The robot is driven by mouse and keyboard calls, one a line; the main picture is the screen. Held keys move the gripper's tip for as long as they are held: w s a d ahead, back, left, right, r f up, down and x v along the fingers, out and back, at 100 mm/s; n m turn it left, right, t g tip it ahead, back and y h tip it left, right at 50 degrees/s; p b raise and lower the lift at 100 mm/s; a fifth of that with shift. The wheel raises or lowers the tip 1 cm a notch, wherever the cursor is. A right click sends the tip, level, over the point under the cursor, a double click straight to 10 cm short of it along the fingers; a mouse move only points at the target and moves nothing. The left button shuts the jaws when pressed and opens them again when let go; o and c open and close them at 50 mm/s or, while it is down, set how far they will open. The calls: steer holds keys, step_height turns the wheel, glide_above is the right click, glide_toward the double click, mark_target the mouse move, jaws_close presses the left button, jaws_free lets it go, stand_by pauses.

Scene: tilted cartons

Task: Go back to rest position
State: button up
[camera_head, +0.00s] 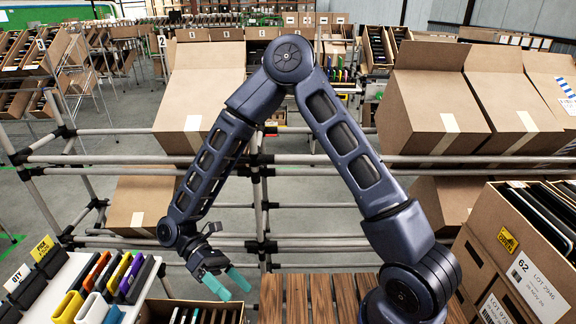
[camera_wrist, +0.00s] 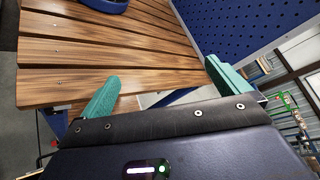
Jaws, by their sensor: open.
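My gripper (camera_head: 227,283) hangs at the end of my bent arm in the head view, left of centre. Its two teal fingers point down and to the right and stand apart, with nothing between them. In the wrist view, my gripper (camera_wrist: 160,88) shows its teal fingers wide apart. Beyond them are the brown wooden slats (camera_wrist: 100,45). The fingers look clear of the cartons and the racks in the head view.
A carton of upright dark items (camera_head: 532,235) stands at right. A white shelf of colourful cases (camera_head: 112,280) is at lower left. Tilted cartons (camera_head: 432,110) rest on pipe racks (camera_head: 330,160) behind my arm. A slatted wooden surface (camera_head: 320,298) lies at the bottom.

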steer(key=w+d+r+m+t+y, duration=0.2)
steer(key=w+d+r+m+y, duration=0.3)
steer(key=w+d, duration=0.45)
steer(key=w+d+r+m+t+y, duration=0.2)
steer(key=w+d+r+m+y, duration=0.35)
steer(key=w, duration=0.65)
steer(key=d+r+m+t, duration=0.4)
steer(key=d+r+m, duration=0.1)
steer(key=d, duration=0.8)
steer(key=d+r+m+t+y, duration=0.1)
steer(key=d+r+m+t, duration=0.4)
steer(key=d, duration=0.8)
step_height(320, 180, up, 4)
steer(key=shift+s+f+t, duration=0.25)
steer(key=shift+t, duration=0.05)
